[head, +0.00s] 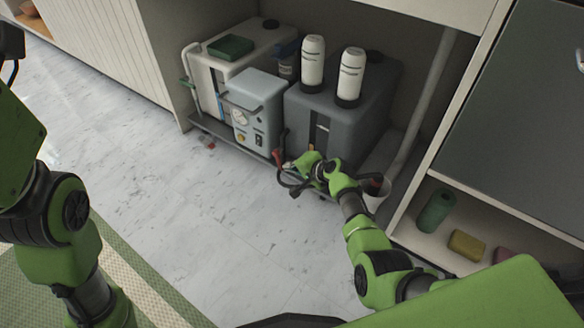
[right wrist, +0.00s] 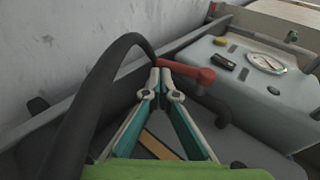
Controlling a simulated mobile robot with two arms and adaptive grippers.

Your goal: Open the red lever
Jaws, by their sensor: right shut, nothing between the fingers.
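The red lever (head: 278,157) sits low at the front of the machines under the counter, between the light grey box and the dark grey tank. In the right wrist view, the red lever (right wrist: 190,75) runs sideways just beyond my fingertips. My right gripper (head: 288,166) is right beside it, shut and empty. In the right wrist view, the fingertips of my right gripper (right wrist: 163,80) are together and overlap the lever's left end; I cannot tell whether they touch it. My left arm shows at the left, but its gripper is out of view.
The light grey box (head: 254,105) has a gauge, and the dark grey tank (head: 310,112) carries two white cylinders. A thick black hose (right wrist: 92,85) arcs left of my fingers in the wrist view. A white bucket (head: 376,198) stands right.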

